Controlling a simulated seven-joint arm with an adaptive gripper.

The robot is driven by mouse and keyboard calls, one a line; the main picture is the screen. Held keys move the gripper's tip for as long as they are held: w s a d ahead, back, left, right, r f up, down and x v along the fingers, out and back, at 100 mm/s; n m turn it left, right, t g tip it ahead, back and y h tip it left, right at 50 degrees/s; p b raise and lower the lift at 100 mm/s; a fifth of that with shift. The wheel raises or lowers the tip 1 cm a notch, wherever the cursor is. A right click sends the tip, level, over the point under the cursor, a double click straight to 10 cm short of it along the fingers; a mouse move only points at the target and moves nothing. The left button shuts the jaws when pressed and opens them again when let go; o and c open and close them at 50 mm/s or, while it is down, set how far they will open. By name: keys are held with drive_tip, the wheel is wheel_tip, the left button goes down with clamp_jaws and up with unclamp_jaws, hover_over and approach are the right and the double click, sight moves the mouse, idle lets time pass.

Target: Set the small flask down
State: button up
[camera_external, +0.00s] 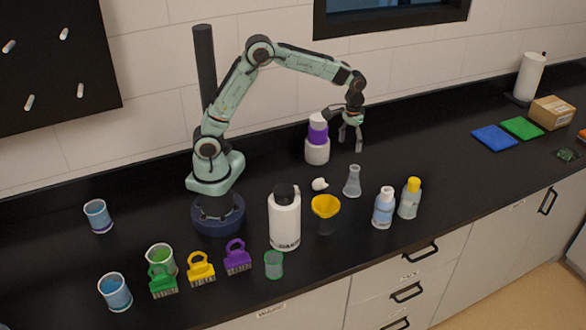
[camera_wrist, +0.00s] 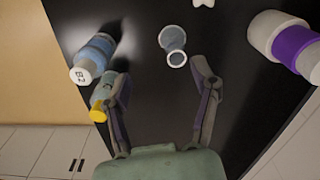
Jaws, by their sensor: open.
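The small flask (camera_external: 352,182) is clear glass with a narrow neck and wide base. It stands upright on the black counter (camera_external: 440,170). In the wrist view the flask (camera_wrist: 172,40) is at the top centre, its round mouth facing the camera. My gripper (camera_external: 350,148) hangs above the counter, fingers pointing down, above the flask in the picture. In the wrist view my gripper (camera_wrist: 160,70) has its two fingers spread wide, with only bare counter between them. Nothing is held, and the flask is apart from both fingers.
A white container with a purple band (camera_external: 317,133) stands close left of my gripper. A white-capped blue bottle (camera_external: 383,209) and yellow-capped bottle (camera_external: 410,199) stand right of the flask. A yellow funnel (camera_external: 325,206) and small white piece (camera_external: 320,184) are left.

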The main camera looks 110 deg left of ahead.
drive_tip(key=s+d+r+m, duration=0.3)
drive_tip(key=s+d, duration=0.3)
drive_tip(key=d, duration=0.1)
drive_tip(key=s+d+r+m, duration=0.3)
drive_tip(key=s+d, duration=0.2)
drive_tip(key=d, duration=0.3)
drive_tip(key=s+d+f+m, duration=0.2)
drive_tip(key=s+d+m, duration=0.2)
drive_tip(key=s, duration=0.7)
drive_tip(key=shift+d+f+y, duration=0.15)
drive_tip(key=shift+f+y, duration=0.15)
drive_tip(key=shift+f, duration=0.05)
